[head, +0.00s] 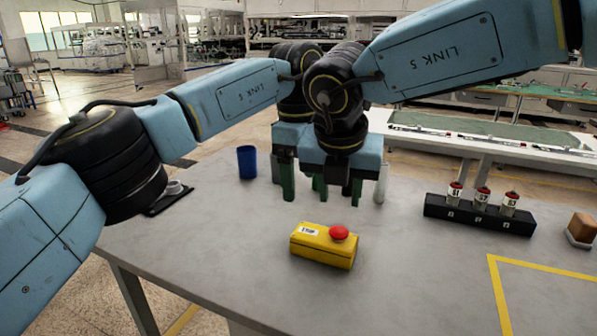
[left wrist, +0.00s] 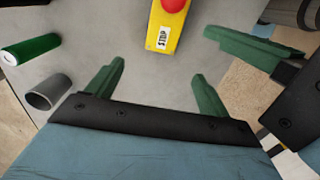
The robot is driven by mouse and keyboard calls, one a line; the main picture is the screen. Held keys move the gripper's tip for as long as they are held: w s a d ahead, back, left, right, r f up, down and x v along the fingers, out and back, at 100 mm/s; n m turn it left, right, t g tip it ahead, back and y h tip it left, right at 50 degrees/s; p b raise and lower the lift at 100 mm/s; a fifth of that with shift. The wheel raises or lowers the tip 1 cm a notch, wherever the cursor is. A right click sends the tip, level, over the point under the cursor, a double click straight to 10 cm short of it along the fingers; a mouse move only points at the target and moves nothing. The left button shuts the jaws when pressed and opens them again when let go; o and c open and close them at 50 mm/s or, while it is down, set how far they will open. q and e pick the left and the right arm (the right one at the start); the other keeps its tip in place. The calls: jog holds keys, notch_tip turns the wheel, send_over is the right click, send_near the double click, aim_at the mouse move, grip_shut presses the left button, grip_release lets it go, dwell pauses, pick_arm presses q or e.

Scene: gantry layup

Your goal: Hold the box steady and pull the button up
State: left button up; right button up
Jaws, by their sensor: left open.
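The yellow box (head: 310,247) sits on the grey table, with a STOP label at its left end and a red button (head: 339,233) on top at its right end. The box (left wrist: 166,30) also shows at the top of the left wrist view, its button cut by the edge. My left gripper (head: 301,188) is above the table behind the box, with its green fingers apart and nothing between them. My right gripper (head: 340,190) is close beside it, fingers apart and apparently empty. Neither gripper touches the box.
A blue cup (head: 246,162) stands at the back left. A grey cup (left wrist: 48,92) and a green cylinder (left wrist: 30,49) stand behind the grippers. A black rack (head: 478,214) with three red-capped bottles and a brown block (head: 581,226) are to the right. Table around the box is clear.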

aim_at(298, 229)
pick_arm(q)
notch_tip(298, 229, down, 13)
jog(key=shift+a+f, duration=0.1)
jog(key=shift+a, duration=0.05)
dwell(0.4)
